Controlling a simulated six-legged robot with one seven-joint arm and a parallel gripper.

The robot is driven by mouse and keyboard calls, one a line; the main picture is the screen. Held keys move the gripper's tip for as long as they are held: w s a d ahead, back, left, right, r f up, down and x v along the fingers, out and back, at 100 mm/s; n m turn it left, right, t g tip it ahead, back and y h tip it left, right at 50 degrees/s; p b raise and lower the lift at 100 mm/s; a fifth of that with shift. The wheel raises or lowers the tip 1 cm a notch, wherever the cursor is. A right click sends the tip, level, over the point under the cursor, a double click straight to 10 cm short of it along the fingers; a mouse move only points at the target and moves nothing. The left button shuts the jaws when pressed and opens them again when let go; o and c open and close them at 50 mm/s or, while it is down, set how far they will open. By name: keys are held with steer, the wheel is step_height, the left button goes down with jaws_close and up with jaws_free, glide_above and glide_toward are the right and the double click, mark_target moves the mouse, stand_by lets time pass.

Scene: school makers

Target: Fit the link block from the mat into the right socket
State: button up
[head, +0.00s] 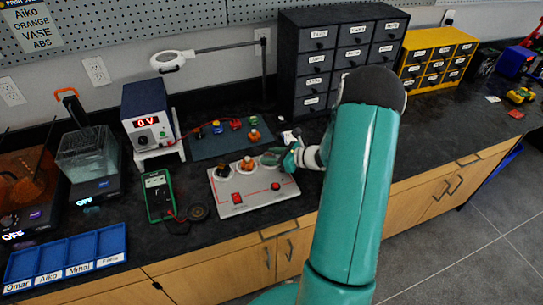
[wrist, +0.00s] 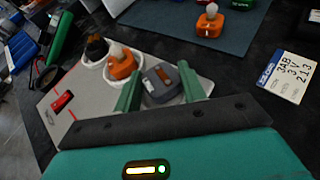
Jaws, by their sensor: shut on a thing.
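The link block (wrist: 162,84) is dark grey and sits between the two green fingers of my gripper (wrist: 161,88) in the wrist view. My gripper (head: 278,158) is shut on it, over the right end of the light grey board (head: 238,205). The right socket is mostly hidden by the fingers. The middle socket holds an orange bulb block (head: 247,166), and the left socket holds a dark block (head: 222,172). The mat (head: 204,148) lies behind the board.
Blue, red, green and orange blocks stand on the mat. A power supply (head: 150,115) reading 0 V, a green multimeter (head: 158,194) and a blue tray (head: 68,252) are to the left. Dark drawers (head: 318,65) stand behind. A white label card (wrist: 288,78) lies right of the gripper.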

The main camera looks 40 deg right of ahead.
steer(key=shift+s+a+f, duration=0.1)
steer(key=shift+s+f, duration=0.2)
steer(key=shift+f, duration=0.05)
stand_by(0.3)
steer(key=o, duration=0.7)
steer(key=shift+r, duration=0.1)
steer(key=shift+s+d+r, duration=0.15)
steer(key=shift+s+d, duration=0.2)
steer(key=shift+v, duration=1.25)
steer(key=shift+r+v, duration=0.15)
steer(key=shift+v, duration=1.7)
steer(key=shift+r+v, duration=0.15)
steer(key=shift+v, duration=1.65)
steer(key=shift+a, duration=0.1)
